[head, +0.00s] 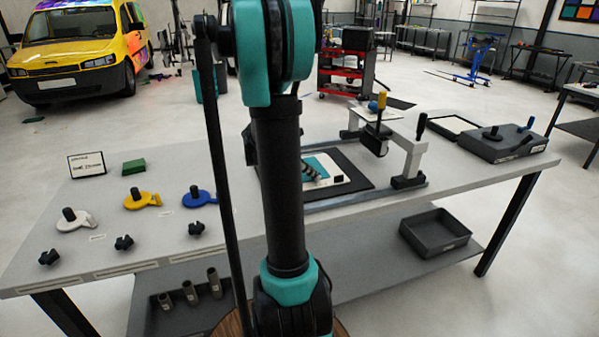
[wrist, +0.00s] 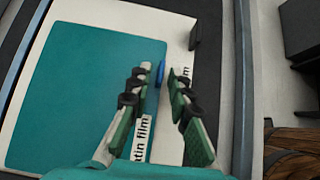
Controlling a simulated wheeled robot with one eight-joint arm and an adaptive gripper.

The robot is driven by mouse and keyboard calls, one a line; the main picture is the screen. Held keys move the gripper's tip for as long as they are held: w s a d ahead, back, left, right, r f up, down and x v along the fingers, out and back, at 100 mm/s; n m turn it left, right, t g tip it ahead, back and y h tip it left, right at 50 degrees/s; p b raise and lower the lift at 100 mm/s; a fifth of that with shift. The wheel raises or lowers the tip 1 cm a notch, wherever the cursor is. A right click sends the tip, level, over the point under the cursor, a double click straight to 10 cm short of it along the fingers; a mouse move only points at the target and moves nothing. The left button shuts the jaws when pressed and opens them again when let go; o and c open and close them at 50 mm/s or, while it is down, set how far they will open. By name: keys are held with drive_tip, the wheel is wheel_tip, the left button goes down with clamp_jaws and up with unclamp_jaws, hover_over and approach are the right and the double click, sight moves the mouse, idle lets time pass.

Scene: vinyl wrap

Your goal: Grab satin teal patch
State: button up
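The satin teal patch (wrist: 80,95) is a flat teal sheet on a white card (wrist: 175,140) printed with partly hidden "satin film" lettering. In the head view the patch (head: 327,164) lies on the workbench, partly hidden by my arm. My gripper (wrist: 159,76) is open over the patch's right edge and the card's white strip. A small blue piece (wrist: 160,73) shows between the fingertips at that edge; I cannot tell whether either finger touches it. In the head view my gripper (head: 312,174) is small and partly hidden.
A dark mat (head: 361,165) surrounds the card. A grey gantry (head: 410,150) stands to the right on a rail, with a black case (head: 503,145) beyond. Coloured tools, including a yellow one (head: 142,200), and black knobs lie on the left. A grey bin (head: 435,232) sits on the lower shelf.

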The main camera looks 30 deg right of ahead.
clamp_jaws()
drive_tip(key=shift+r, duration=0.2)
